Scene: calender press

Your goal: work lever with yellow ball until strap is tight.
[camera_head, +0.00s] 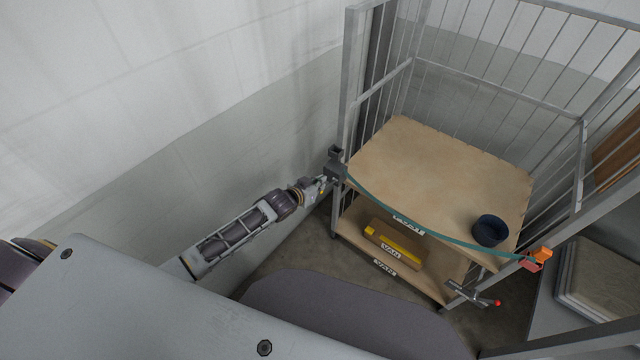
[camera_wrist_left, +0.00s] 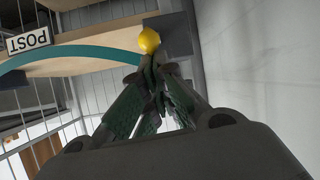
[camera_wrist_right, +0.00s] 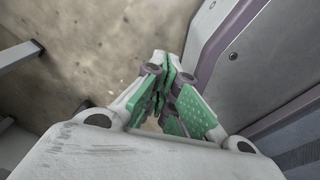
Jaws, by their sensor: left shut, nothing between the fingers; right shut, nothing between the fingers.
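The yellow ball (camera_wrist_left: 149,40) of the lever shows in the left wrist view, just beyond my left fingertips (camera_wrist_left: 147,64). In the head view my left gripper (camera_head: 323,184) is shut beside the dark ratchet block (camera_head: 335,160) on the cage's left front post; the lever is mostly hidden there. Whether the fingers touch the ball I cannot tell. The teal strap (camera_head: 420,223) runs from that block to an orange fitting (camera_head: 541,254) on the right post and bows along the shelf front. My right gripper (camera_wrist_right: 165,90) is shut and empty above the floor, outside the head view.
A second lever with a red ball (camera_head: 497,303) sits low at the right front. A dark round tub (camera_head: 490,230) stands on the upper shelf (camera_head: 430,165). A box with yellow tape (camera_head: 393,245) lies on the lower shelf. A wall (camera_head: 200,120) runs close along my left arm.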

